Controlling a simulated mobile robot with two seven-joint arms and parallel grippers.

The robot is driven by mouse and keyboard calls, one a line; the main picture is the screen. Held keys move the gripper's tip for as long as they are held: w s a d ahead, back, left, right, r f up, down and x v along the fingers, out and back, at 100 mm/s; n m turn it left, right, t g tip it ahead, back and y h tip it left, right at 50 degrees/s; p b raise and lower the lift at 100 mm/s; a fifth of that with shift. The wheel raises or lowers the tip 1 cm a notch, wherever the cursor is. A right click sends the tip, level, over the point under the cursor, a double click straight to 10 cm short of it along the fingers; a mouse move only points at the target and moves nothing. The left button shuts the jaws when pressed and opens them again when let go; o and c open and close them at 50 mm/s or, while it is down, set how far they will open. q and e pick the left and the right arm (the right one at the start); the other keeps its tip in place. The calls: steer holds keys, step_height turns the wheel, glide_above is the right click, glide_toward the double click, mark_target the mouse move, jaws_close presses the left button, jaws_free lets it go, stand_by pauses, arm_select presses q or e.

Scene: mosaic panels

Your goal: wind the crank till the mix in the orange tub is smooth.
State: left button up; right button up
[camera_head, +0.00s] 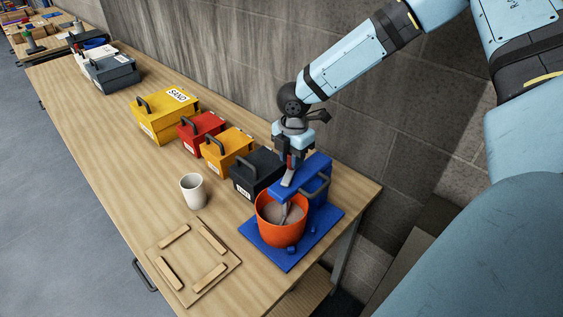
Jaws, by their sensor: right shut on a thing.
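The orange tub (282,236) stands on a blue base plate (327,236) near the table's right end. A grey-brown mix (272,211) shows inside it, with a grey paddle reaching down into it; I cannot tell how smooth the mix is. A blue mixer housing (318,197) stands behind the tub and reaches over it. The crank (287,181) is on top of the housing, a light metal arm with a reddish grip. My right gripper (291,156) points down from above and is shut on the crank's grip, partly hiding it. My left gripper is out of view.
A dark box (253,175), orange box (226,149), red box (201,131) and yellow SAND box (165,116) line the wall side. A white cup (193,191) stands left of the tub. A wooden board with strips (190,279) lies in front.

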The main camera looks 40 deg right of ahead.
steer(key=o, duration=1.4)
steer(key=shift+d, duration=0.1)
steer(key=shift+o, duration=0.2)
step_height(320, 180, up, 6)
steer(key=p, duration=0.4)
steer(key=shift+f, duration=0.2)
steer(key=shift+r, duration=1.25)
